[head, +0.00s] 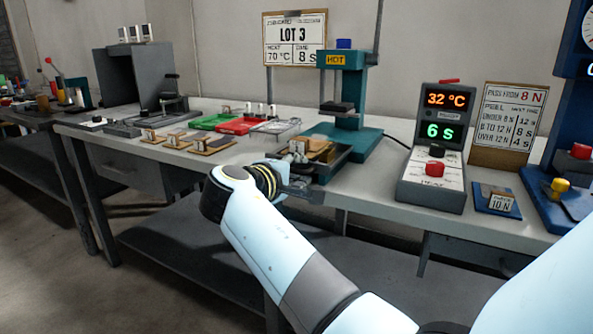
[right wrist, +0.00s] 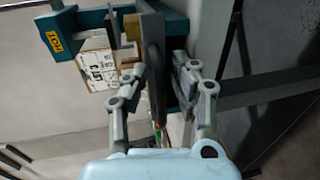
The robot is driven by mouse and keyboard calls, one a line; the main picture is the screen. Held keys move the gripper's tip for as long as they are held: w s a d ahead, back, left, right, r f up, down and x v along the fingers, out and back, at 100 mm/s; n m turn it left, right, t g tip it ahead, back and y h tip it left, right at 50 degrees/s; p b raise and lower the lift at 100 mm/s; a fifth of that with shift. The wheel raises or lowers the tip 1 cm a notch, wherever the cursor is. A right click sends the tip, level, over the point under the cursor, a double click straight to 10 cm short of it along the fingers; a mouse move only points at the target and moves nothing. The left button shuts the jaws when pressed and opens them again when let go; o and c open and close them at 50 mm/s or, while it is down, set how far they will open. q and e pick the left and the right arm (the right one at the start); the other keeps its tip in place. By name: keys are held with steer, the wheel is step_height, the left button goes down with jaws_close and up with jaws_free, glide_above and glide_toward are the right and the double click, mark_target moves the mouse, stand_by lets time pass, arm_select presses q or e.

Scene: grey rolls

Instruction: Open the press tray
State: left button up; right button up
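The teal press (head: 347,110) with a HOT label stands on the bench, its head above the base. The dark press tray (head: 338,165) lies at the front of the press, with a brown and tan piece (head: 318,149) on it. My right gripper (head: 297,186) is at the tray's front edge, partly hidden by my wrist. In the right wrist view, my right gripper's fingers (right wrist: 160,78) stand apart on either side of a dark upright edge (right wrist: 157,60), seemingly the tray's front. I cannot see firm contact. My left gripper is out of view.
A control box (head: 435,150) reading 32 °C and 6 s stands right of the press. Sample cards (head: 208,145), a red tray (head: 240,126) and a green tray (head: 212,121) lie to the left. A blue pad (head: 497,201) is at right.

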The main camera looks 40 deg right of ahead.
steer(key=shift+o, duration=0.3)
steer(key=shift+r, duration=0.15)
steer(key=o, duration=0.9)
steer(key=r, duration=0.8)
steer(key=shift+w+d+r, duration=0.25)
steer(key=shift+w+r, duration=0.1)
steer(key=shift+r, duration=0.05)
steer(key=shift+c, duration=0.2)
steer(key=shift+s+a+r, duration=0.15)
steer(key=shift+s+r, duration=0.05)
steer(key=shift+r, duration=0.2)
steer(key=shift+s+a+r, duration=0.15)
steer(key=shift+r, duration=0.25)
steer(key=c, duration=0.9)
steer(key=shift+o, duration=0.2)
steer(key=shift+w+d+f, duration=0.1)
steer(key=shift+f, duration=0.2)
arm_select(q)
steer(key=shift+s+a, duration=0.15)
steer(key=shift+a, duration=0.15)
